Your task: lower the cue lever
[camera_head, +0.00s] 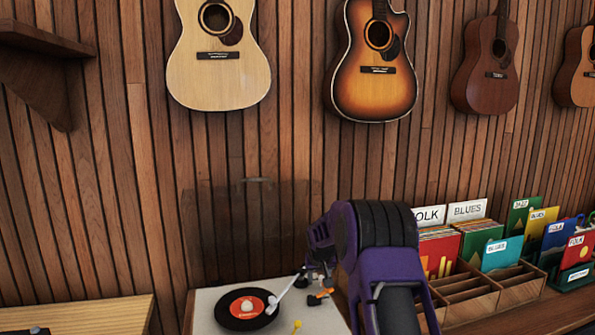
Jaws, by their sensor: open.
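The record player (207,303) stands at the bottom centre, with a black record (235,322) with an orange label on its platter. The pale tonearm (287,291) reaches from the back right of the deck, its head over the record near the label; I cannot tell whether it touches. My gripper (318,291) is open, pointing down over the right side of the deck, partly hidden by my purple arm. Small orange and black parts show there. A small yellow-tipped piece (296,325) stands nearer the front. I cannot tell for certain which small part is the cue lever.
A clear lid (215,235) stands raised behind the deck. Wooden record bins (480,295) with sleeves are on the right. A wooden surface (95,312) is at the lower left. Guitars, including a sunburst one (372,88), hang on the slatted wall.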

